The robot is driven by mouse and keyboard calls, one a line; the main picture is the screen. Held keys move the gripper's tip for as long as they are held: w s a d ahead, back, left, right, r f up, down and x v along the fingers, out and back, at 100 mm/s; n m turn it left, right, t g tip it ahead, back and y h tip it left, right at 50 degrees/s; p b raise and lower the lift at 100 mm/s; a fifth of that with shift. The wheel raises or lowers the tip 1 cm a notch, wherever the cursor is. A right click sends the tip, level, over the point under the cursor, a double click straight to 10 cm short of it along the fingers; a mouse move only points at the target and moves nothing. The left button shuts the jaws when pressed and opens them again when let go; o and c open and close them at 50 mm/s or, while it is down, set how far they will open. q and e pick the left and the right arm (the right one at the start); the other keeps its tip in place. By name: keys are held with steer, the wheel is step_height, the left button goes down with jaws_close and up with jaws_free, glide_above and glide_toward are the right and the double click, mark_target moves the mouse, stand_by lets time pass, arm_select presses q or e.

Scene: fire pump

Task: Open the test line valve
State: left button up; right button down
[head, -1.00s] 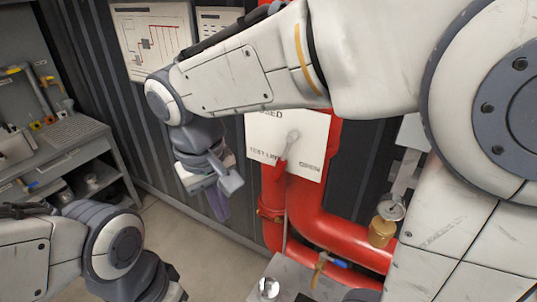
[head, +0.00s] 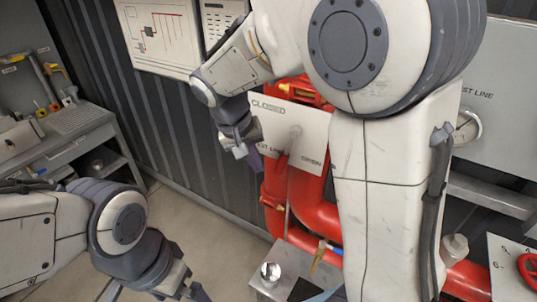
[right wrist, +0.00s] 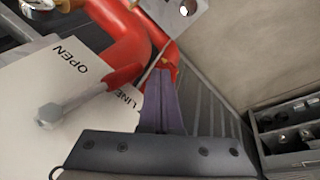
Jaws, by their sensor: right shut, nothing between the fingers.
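The test line valve has a white plate (head: 312,142) reading CLOSED at its top left and OPEN at its lower right. Its lever (head: 283,160) has a grey hub and a red grip slanting down and slightly left from it, near the words TEST LINE. In the right wrist view the lever (right wrist: 86,100) lies across the plate (right wrist: 28,88). My right gripper (head: 257,160) is beside the plate's left edge; its purple fingers (right wrist: 162,100) are shut and empty, apart from the lever. My left gripper (head: 184,288) is low at the left, partly cut off.
Red pipes (head: 318,207) run below and behind the plate. A workbench (head: 75,140) is at the left. A gauge (head: 467,127) and a red handwheel (head: 529,268) are at the right. Open floor lies left of the pipes.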

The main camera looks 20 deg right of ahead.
mark_target(275, 173)
steer(key=d+p, duration=0.1)
steer(key=d, duration=0.2)
steer(key=shift+w+d, duration=0.15)
steer(key=shift+d, duration=0.05)
arm_select(q)
steer(key=shift+r, duration=0.9)
arm_select(e)
steer(key=shift+f, duration=0.1)
